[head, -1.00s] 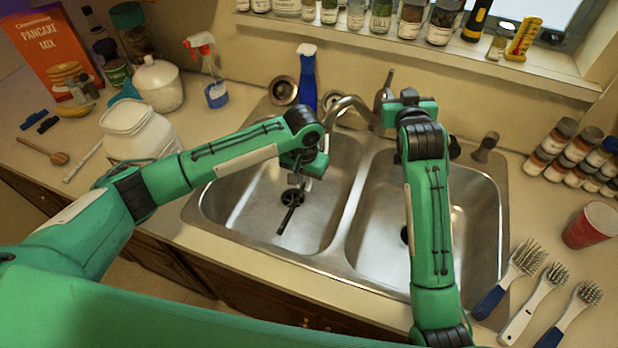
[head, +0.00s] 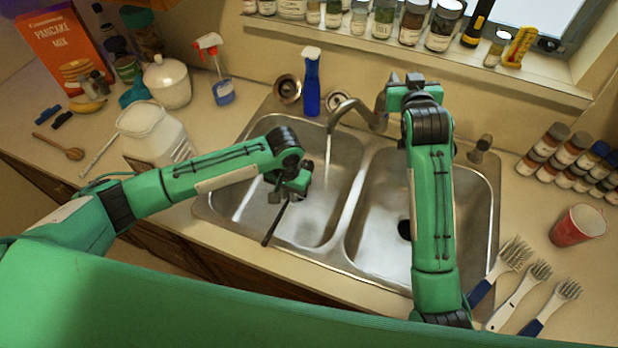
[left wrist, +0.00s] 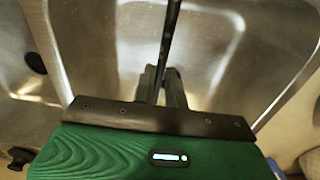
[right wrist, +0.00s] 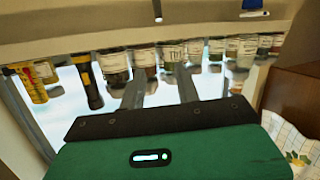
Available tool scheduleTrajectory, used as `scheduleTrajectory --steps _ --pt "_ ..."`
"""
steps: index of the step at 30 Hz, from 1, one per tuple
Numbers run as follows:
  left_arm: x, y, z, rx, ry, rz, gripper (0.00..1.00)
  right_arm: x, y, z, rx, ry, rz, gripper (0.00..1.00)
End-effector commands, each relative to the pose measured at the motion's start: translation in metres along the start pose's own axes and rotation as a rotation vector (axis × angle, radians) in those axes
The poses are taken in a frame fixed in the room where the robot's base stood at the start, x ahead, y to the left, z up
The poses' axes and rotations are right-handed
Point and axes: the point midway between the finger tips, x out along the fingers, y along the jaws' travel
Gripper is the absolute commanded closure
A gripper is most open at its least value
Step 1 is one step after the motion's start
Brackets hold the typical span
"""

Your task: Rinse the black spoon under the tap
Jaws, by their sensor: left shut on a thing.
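The black spoon (head: 273,226) is held by my left gripper (head: 288,188) over the left basin, its dark length slanting down toward the basin's front edge. In the left wrist view the gripper's fingers (left wrist: 163,85) are shut on the spoon (left wrist: 169,35). The tap (head: 345,108) runs a thin stream of water (head: 328,155) into the left basin. The spoon is left of the stream, apart from it. My right gripper (head: 405,80) is beside the tap at the back of the sink. In the right wrist view its fingers (right wrist: 158,95) are apart with nothing between them.
The sink's right basin (head: 380,235) is empty. A blue bottle (head: 312,88) stands behind the left basin. A white jar (head: 150,135) is left of the sink. Several brushes (head: 520,295) and a red cup (head: 577,226) lie or stand at right. Several spice jars line the sill (head: 470,68).

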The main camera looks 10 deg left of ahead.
Motion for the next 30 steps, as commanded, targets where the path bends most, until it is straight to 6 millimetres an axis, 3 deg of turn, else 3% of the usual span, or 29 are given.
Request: scheduleTrajectory --steps 1,4,5,11,21,30 --pt "0.000 0.000 0.000 0.000 0.000 0.000 1.00 0.000 0.000 0.000 0.000 0.000 0.000 0.78" --pt "0.000 0.000 0.000 0.000 0.000 0.000 1.00 0.000 0.000 0.000 0.000 0.000 0.000 0.98" --pt "0.000 0.000 0.000 0.000 0.000 0.000 1.00 0.000 0.000 0.000 0.000 -0.001 0.000 1.00" --pt "0.000 0.000 0.000 0.000 0.000 0.000 1.00 0.018 -0.002 0.000 0.028 -0.065 -0.011 1.00" --pt "0.000 0.000 0.000 0.000 0.000 0.000 1.00 0.082 -0.007 -0.001 0.166 -0.409 -0.029 1.00" --pt "0.000 0.000 0.000 0.000 0.000 0.000 1.00 0.104 -0.002 -0.023 0.284 -0.741 0.018 1.00"
